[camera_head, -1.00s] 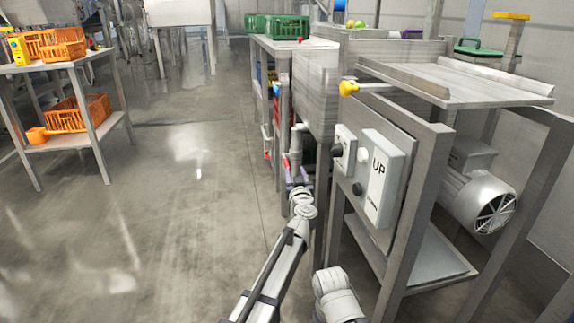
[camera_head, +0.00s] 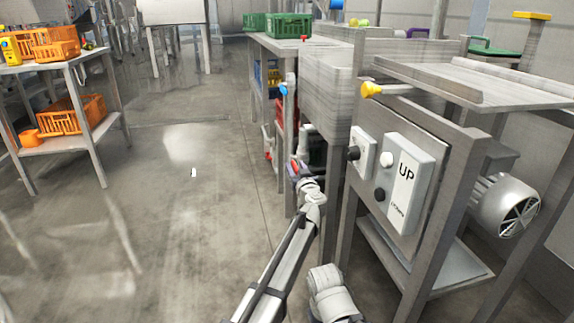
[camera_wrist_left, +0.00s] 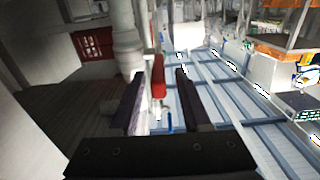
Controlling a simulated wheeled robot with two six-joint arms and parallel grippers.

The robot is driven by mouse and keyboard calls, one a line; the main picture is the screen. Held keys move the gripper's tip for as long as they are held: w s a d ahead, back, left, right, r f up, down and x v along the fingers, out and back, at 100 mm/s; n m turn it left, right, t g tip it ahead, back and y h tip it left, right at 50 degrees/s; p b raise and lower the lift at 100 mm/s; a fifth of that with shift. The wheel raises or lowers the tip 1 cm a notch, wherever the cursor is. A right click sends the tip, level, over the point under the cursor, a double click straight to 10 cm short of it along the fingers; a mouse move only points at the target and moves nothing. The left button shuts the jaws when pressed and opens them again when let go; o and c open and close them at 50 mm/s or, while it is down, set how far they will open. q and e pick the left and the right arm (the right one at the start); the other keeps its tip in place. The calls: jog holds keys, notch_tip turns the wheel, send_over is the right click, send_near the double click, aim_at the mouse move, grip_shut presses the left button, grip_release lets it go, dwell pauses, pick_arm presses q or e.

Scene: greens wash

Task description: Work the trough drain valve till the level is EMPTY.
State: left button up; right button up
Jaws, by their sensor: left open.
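The grey metal trough (camera_head: 326,100) stands right of centre in the head view. A pale drain pipe (camera_head: 304,146) runs below it and also shows in the left wrist view (camera_wrist_left: 125,38). A red valve lever (camera_wrist_left: 158,76) hangs beside the pipe in the wrist view. My left gripper (camera_head: 293,168) is below the trough at the pipe. Its jaws are open, with the lever seen between the fingertips; I cannot tell whether they touch it. No level reading is legible. My right gripper is not in view.
A yellow knob (camera_head: 371,89) sticks out above. A table with orange crates (camera_head: 72,115) is at left. The floor between is open.

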pick_arm(q)
jog(key=shift+w, duration=0.4)
jog(key=shift+a, duration=0.1)
grip_shut()
dwell(1.1)
